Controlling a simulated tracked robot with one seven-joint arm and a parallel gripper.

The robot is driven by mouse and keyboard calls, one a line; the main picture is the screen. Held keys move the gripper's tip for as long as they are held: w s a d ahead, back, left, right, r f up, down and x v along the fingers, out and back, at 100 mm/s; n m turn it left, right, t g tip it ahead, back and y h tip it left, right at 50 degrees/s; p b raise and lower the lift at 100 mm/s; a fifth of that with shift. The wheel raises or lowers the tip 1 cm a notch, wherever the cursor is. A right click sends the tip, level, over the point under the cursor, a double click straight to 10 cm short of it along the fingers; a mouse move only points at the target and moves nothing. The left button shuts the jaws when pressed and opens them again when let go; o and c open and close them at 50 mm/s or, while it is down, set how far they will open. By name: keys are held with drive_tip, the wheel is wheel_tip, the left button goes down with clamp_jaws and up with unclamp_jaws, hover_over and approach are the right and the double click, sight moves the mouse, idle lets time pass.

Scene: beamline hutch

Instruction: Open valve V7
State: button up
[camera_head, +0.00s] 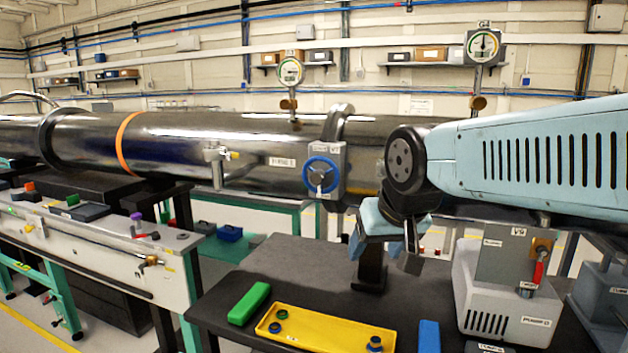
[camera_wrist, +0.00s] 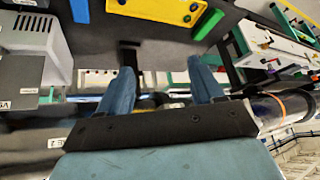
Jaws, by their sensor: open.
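A blue handwheel (camera_head: 320,174) sits on a grey valve body (camera_head: 336,152) on the front of the large beam pipe. The small label above the wheel seems to read V7 but is hard to make out. My gripper (camera_head: 384,250) is to the right of the handwheel and lower in the head view, apart from it and pointing down over the dark table. Its two blue fingers are spread with nothing visible between them; they also show in the wrist view (camera_wrist: 162,68). The handwheel cannot be made out in the wrist view.
The dark table (camera_head: 225,300) holds a green block (camera_head: 249,304), a yellow tray (camera_head: 330,332), a blue block (camera_head: 429,336) and a pump (camera_head: 505,300) with a red-handled valve (camera_head: 540,268) labelled V9. Two gauges (camera_head: 290,71) (camera_head: 483,46) stand above the pipe (camera_head: 230,150).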

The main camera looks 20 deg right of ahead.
drive_tip(key=w+d+m+t, duration=0.1)
drive_tip(key=w+m, duration=0.1)
drive_tip(key=w, duration=0.1)
drive_tip(key=w+d+r+m+t, duration=0.1)
drive_tip(key=w+m+t, duration=0.1)
drive_tip(key=w, duration=0.2)
drive_tip(key=w+d+m+t, duration=0.1)
drive_tip(key=w+m, duration=0.1)
drive_tip(key=w, duration=0.2)
drive_tip(key=shift+w+d+r+m+t, duration=0.15)
drive_tip(key=shift+w+m+t, duration=0.1)
drive_tip(key=shift+m+t, duration=0.05)
drive_tip(key=m+t+y, duration=0.3)
drive_tip(key=m+t, duration=0.2)
drive_tip(key=m, duration=0.2)
approach(321, 179)
drive_tip(key=shift+x, duration=4.8)
drive_tip(key=c, duration=1)
drive_tip(key=shift+h, duration=0.4)
